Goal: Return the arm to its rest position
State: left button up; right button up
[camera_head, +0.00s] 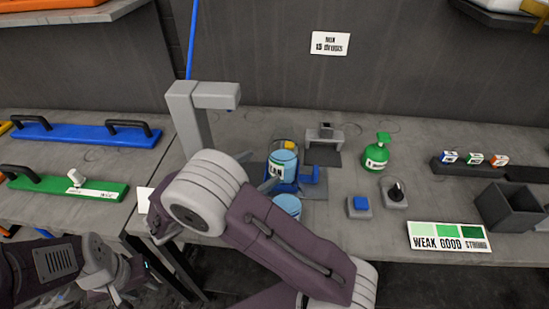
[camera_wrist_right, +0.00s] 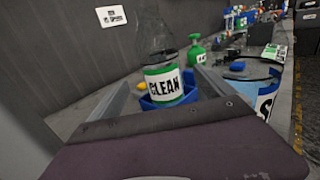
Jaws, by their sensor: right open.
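My right arm reaches across the middle of the head view. Its gripper (camera_head: 266,183) is partly hidden behind the forearm, close to a labelled container (camera_head: 283,164) at a blue holder (camera_head: 312,176). In the right wrist view the right gripper (camera_wrist_right: 165,82) has its fingers spread wide. A clear container labelled CLEAN (camera_wrist_right: 164,84) shows between and beyond them, in a blue holder (camera_wrist_right: 150,103); I cannot tell whether the fingers touch it. My left gripper (camera_head: 115,270) is low at the left of the head view, its fingers unclear.
A grey stand (camera_head: 188,120) rises beside my right arm. A light-blue container (camera_head: 287,205) sits in front of the holder. A green bottle (camera_head: 377,155), black knob (camera_head: 396,192), blue button (camera_head: 360,205) and dark open box (camera_head: 508,207) stand to the right.

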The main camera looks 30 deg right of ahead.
jog(key=v, duration=0.3)
jog(key=shift+r, duration=0.1)
dwell(0.3)
